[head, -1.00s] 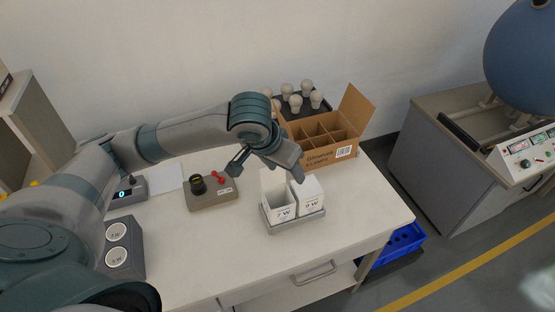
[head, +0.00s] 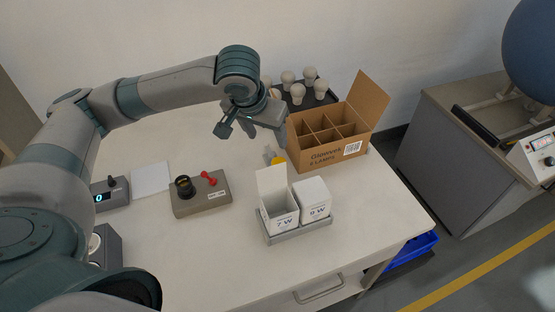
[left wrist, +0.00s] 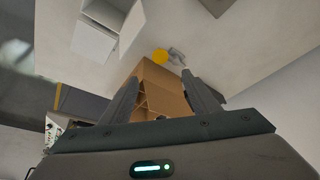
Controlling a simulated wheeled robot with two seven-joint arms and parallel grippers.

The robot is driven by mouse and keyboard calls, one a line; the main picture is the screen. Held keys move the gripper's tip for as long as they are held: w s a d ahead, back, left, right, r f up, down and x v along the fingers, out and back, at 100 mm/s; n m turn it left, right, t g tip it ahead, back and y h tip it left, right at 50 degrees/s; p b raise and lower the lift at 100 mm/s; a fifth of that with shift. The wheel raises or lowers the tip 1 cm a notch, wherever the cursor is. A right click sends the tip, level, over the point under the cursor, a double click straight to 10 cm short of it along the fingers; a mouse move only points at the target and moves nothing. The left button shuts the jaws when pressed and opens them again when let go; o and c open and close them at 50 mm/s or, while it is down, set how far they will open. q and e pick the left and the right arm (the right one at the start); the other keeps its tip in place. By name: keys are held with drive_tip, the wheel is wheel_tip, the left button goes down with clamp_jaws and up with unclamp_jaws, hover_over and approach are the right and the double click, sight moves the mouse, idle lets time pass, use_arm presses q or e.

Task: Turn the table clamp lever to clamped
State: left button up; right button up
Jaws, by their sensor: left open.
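A small yellow part (head: 277,160) on the table, probably the clamp lever's knob, shows below my left gripper, in front of the carton. In the left wrist view the yellow round end (left wrist: 160,56) sits beside a grey metal piece (left wrist: 176,56). I cannot tell which way the lever is set. My left gripper (head: 282,145) is open and empty, above and behind the yellow part. In the left wrist view its fingertips (left wrist: 160,78) are spread, with the yellow end beyond them. My right gripper is not in view.
An open carton (head: 332,155) stands close to the right of the gripper, with bulbs on a dark tray (head: 325,97) behind. A grey tray (head: 299,233) with two white boxes is in front. A grey socket block with a red lever (head: 203,197) stands left.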

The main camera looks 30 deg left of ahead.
use_arm(q)
drive_tip(key=p, duration=0.1)
approach(277, 160)
drive_tip(key=x, duration=0.2)
drive_tip(key=p+x, duration=0.1)
drive_tip(key=x, duration=0.2)
drive_tip(key=d+x, duration=0.1)
drive_tip(key=x, duration=0.1)
drive_tip(key=shift+s+f+p, duration=0.2)
drive_tip(key=shift+f+p, duration=0.1)
drive_tip(key=shift+f, duration=0.15)
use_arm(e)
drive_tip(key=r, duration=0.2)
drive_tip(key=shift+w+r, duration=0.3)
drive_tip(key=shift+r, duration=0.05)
use_arm(q)
drive_tip(key=c, duration=1.4)
drive_tip(key=shift+a, duration=0.1)
clamp_jaws()
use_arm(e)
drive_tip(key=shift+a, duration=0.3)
